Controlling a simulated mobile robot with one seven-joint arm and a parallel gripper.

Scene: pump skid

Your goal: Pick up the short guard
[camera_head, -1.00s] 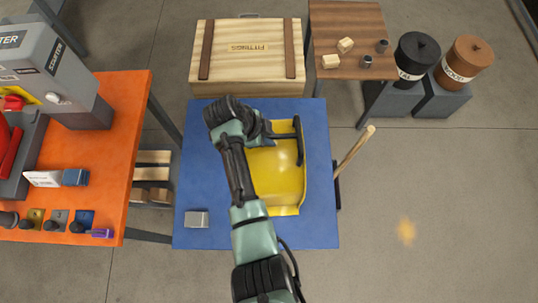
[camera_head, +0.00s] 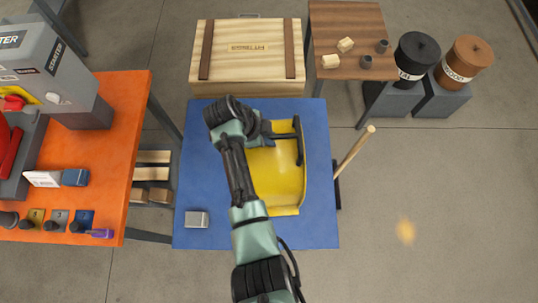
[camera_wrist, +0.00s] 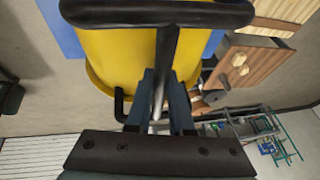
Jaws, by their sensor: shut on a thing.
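The short guard (camera_head: 278,180) is a yellow curved shell with black handle bars, over the blue table top. My gripper (camera_head: 290,136) is at the guard's far right part, by a black bar. In the wrist view, my gripper (camera_wrist: 165,85) is shut on a dark bar of the guard, with the yellow guard (camera_wrist: 120,55) just beyond the fingers. A thick black bar crosses the top of that view. My arm hides the guard's left side. I cannot tell whether the guard touches the table.
The blue table (camera_head: 200,165) also holds a small grey block (camera_head: 196,219). A wooden fittings crate (camera_head: 247,75) stands behind it, and a brown side table (camera_head: 350,25) behind right. A wooden-handled tool (camera_head: 355,150) leans at the right edge. An orange bench (camera_head: 110,150) is left. Floor is clear at right.

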